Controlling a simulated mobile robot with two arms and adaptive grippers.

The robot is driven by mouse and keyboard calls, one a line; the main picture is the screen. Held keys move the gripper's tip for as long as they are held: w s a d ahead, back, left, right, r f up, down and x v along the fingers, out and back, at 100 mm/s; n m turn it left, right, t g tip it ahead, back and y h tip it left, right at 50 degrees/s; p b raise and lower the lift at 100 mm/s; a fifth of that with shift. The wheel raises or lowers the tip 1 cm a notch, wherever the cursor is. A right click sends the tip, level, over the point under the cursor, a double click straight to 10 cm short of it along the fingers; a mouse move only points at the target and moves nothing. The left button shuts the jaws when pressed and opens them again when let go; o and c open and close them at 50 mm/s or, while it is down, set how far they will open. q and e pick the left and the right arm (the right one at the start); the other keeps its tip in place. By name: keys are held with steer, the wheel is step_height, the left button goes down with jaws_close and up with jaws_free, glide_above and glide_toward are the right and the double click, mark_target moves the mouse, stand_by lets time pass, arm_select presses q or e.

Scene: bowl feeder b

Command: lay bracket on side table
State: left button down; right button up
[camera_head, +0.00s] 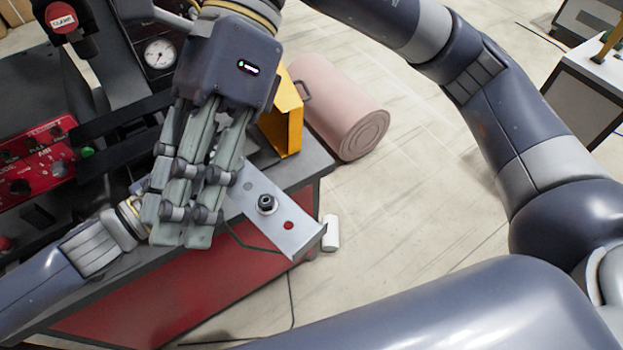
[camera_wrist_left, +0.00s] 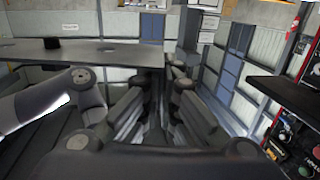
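The bracket (camera_head: 291,238) is a flat light-grey metal plate with a dark nut or bolt and a red dot on top. In the head view it juts right from behind my right gripper (camera_head: 185,235), over the bench corner. The right fingers point down in front of its left end; whether they touch it is unclear. My left arm comes in low from the left, its gripper hidden behind the right one. In the left wrist view the bracket (camera_wrist_left: 105,53) extends left from my left gripper (camera_wrist_left: 165,85), whose fingers close around its downturned end. I cannot tell which surface is the side table.
A red-fronted bench (camera_head: 190,305) with a grey top lies below the grippers. A red control panel (camera_head: 35,165) is at left. A yellow part (camera_head: 283,120) stands near the bench's back edge, beside a pink drum (camera_head: 335,110). A white-topped table (camera_head: 590,68) is far right. Open floor lies between.

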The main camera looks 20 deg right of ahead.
steer(key=d+f+n+t+h, duration=0.2)
steer(key=d+f+t+h, duration=0.1)
steer(key=d+t+h, duration=0.15)
steer(key=t+h, duration=0.3)
glide_above(312, 237)
step_height(312, 237, down, 2)
steer(key=shift+n+y, duration=0.25)
steer(key=shift+n, duration=0.05)
step_height(312, 237, down, 12)
steer(key=shift+r, duration=0.1)
steer(key=shift+c, duration=0.6)
jaws_close()
arm_select(q)
steer(key=c, duration=1.7)
jaws_free()
arm_select(e)
steer(key=shift+a, duration=0.1)
